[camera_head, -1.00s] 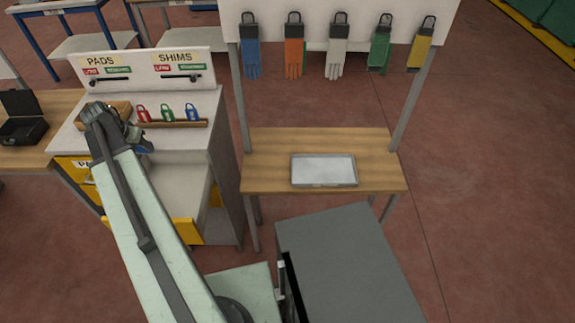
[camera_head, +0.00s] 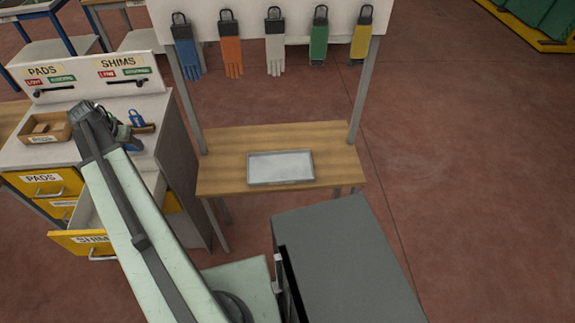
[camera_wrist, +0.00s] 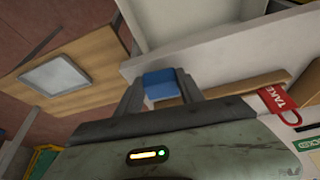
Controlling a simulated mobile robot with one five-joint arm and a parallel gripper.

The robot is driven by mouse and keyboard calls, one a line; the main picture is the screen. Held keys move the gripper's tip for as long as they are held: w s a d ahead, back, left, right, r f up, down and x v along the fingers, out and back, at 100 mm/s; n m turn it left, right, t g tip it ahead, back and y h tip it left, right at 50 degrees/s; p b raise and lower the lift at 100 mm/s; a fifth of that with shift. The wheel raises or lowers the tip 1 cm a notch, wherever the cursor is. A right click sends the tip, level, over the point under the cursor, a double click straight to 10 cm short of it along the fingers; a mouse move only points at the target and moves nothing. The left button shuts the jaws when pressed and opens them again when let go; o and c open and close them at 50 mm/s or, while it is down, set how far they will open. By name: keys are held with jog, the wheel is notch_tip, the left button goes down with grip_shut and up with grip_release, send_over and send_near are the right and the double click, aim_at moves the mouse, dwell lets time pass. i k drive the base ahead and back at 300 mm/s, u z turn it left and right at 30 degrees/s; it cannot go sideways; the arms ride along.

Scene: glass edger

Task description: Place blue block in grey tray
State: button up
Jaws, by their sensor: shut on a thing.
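My gripper (camera_wrist: 158,88) is shut on the blue block (camera_wrist: 158,82), which sits between its two fingers in the wrist view. In the head view, my arm reaches to the upper left, and a bit of the blue block (camera_head: 134,146) shows beside the wrist, near the right edge of the cabinet top. The grey tray (camera_head: 281,168) lies on the wooden table to the right of my gripper, well apart from it. It looks empty. It also shows at the left of the wrist view (camera_wrist: 55,76).
The white cabinet (camera_head: 150,100) has an open drawer (camera_head: 85,240) labelled SHIMS. A wooden box (camera_head: 43,127) and a blue lock tag (camera_head: 137,118) are on its top. Posts (camera_head: 187,110) rise from the wooden table (camera_head: 335,155) below hanging gloves. A grey box-like surface (camera_head: 340,245) stands in front.

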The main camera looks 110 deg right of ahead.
aim_at(279, 169)
jog(key=k, duration=2)
jog(key=u, duration=0.3)
jog(key=i, duration=0.45)
jog(key=u, duration=0.15)
